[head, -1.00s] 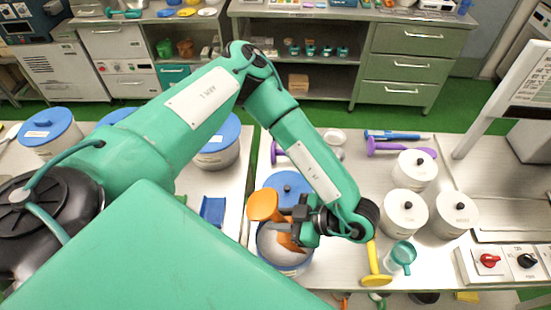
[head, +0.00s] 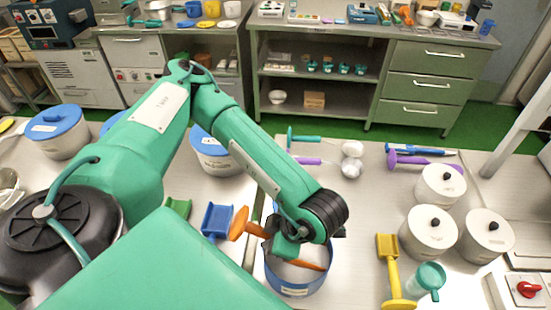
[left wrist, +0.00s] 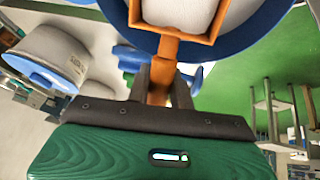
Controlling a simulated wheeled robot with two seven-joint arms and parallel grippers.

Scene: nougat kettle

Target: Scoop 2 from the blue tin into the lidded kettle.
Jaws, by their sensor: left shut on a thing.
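My left gripper (head: 290,245) is shut on the handle of an orange scoop (head: 241,222). The scoop slants down, with its far end inside the open, blue-rimmed tin (head: 296,290). In the left wrist view the scoop's square bowl (left wrist: 166,40) frames white material, inside the tin's blue rim (left wrist: 240,42); I cannot tell how much the bowl holds. Three pale lidded pots with black knobs stand at right: a back one (head: 441,186), a front-left one (head: 428,233) and a front-right one (head: 486,236). I cannot tell which is the kettle. My right gripper is out of view.
Purple (head: 425,160) and blue (head: 420,149) tools lie behind. Blue (head: 216,219) and green (head: 178,208) scoops and blue-lidded pots (head: 216,152) are at left.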

